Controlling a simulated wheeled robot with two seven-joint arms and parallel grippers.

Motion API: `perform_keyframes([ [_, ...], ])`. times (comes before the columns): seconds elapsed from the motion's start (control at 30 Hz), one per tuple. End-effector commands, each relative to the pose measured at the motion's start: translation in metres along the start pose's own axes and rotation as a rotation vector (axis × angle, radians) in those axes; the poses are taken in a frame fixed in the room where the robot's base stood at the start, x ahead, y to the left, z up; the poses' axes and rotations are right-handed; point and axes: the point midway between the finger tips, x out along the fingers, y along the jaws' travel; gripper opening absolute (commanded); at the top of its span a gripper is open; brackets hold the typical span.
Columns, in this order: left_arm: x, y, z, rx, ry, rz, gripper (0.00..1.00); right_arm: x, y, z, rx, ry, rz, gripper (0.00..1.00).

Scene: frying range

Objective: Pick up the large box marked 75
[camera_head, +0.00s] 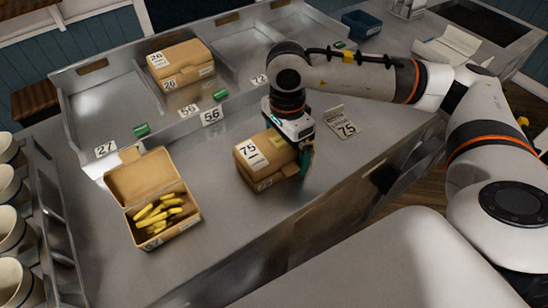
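The large closed tan box marked 75 (258,150) sits on the steel counter, near its front edge at the picture's middle. My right gripper (303,158) points down at the right end of this box, very close to it or touching. A dark finger shows beside the box end. The other finger is hidden, so I cannot tell whether it is shut on the box. My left gripper is not in view.
An open tan box of yellow fries (159,214) stands to the left. Closed boxes marked 26 (181,62) stand in a tray behind. A label 75 (345,128) lies right of the gripper. Cups (10,225) line the left edge. Bare counter (225,205) separates the two front boxes.

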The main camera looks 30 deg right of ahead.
Motion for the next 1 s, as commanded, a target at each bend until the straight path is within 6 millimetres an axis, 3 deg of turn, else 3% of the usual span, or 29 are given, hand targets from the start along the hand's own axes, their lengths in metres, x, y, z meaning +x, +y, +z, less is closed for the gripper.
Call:
perform_keyframes([
  [0.03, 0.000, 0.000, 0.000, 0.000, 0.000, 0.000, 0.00, 0.000, 0.000, 0.000, 0.000, 0.000, 0.000, 0.90],
  [0.27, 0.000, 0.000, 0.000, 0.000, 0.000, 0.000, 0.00, 0.000, 0.000, 0.000, 0.000, 0.000, 0.000, 0.53],
  [0.57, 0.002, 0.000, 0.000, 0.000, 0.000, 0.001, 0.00, -0.007, 0.001, 0.000, 0.000, 0.000, 0.004, 0.52],
  [1.0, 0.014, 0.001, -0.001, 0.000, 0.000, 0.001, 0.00, -0.085, -0.003, 0.000, -0.001, 0.001, 0.005, 0.52],
])
